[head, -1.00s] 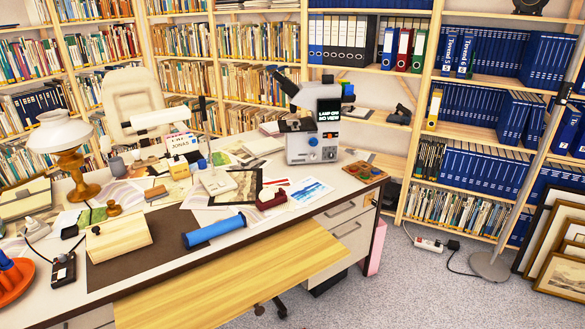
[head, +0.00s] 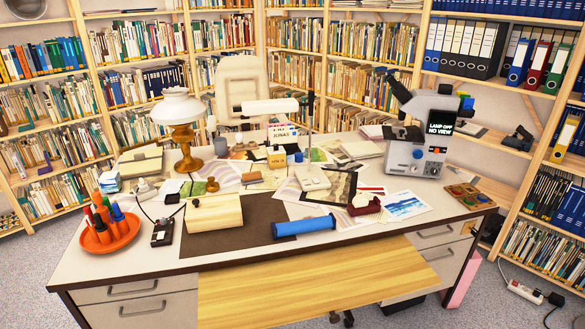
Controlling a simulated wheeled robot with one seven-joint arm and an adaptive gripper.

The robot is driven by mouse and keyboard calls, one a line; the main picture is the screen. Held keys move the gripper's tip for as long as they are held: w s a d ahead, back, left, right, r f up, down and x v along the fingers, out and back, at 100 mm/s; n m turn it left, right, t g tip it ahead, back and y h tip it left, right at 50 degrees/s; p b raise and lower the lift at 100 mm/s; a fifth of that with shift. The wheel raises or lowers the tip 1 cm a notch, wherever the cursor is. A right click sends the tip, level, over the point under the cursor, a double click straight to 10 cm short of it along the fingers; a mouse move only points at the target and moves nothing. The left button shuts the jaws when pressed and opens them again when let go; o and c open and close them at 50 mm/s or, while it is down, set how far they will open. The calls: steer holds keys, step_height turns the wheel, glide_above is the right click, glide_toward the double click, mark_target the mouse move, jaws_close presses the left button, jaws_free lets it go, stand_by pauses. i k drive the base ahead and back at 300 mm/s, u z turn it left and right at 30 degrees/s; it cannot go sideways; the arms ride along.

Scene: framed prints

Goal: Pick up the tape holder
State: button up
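A small dark red object (head: 364,205), which looks like the tape holder, sits on the white desk (head: 232,248) right of centre. It lies near the front, at the lower right corner of a dark-framed picture (head: 338,187). A blue cylinder (head: 304,226) lies to its left, and a print with blue in it (head: 404,205) lies to its right. The tape holder is small here, so its fine shape is hard to tell. My gripper is not in view.
A wooden board (head: 315,280) juts out along the desk front. A microscope (head: 418,140) stands behind and right, a desk lamp (head: 180,115) at the back left. An orange tray (head: 110,236) of pens is at the left. Bookshelves line the walls. Floor (head: 22,285) shows left.

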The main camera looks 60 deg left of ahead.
mark_target(360, 206)
steer(key=u, duration=1.8)
